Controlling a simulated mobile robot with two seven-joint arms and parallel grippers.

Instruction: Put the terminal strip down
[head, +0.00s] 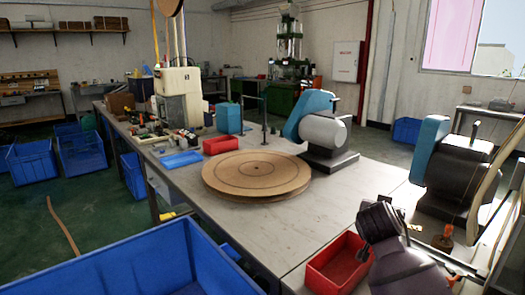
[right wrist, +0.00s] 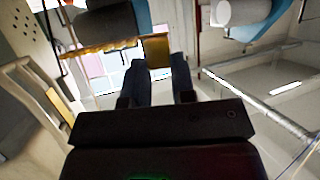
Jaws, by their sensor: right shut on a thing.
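My right gripper (right wrist: 160,64) shows in the right wrist view with its two dark fingers pointing up the picture. It is shut on a brass-coloured strip, which I take to be the terminal strip (right wrist: 100,47). The strip has a toothed edge and reaches left from the fingertips; a flat tan part (right wrist: 156,48) shows between them. In the head view my right arm comes in at the lower right, over the table's near right part, and I cannot make out the strip there. My left gripper is in neither view.
On the grey table (head: 225,215) are a round wooden disc (head: 256,172), a red bin (head: 340,262) beside my right arm, and a blue-and-grey machine (head: 323,130). Another machine (head: 455,175) stands at right. A large blue crate (head: 150,262) fills the lower left.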

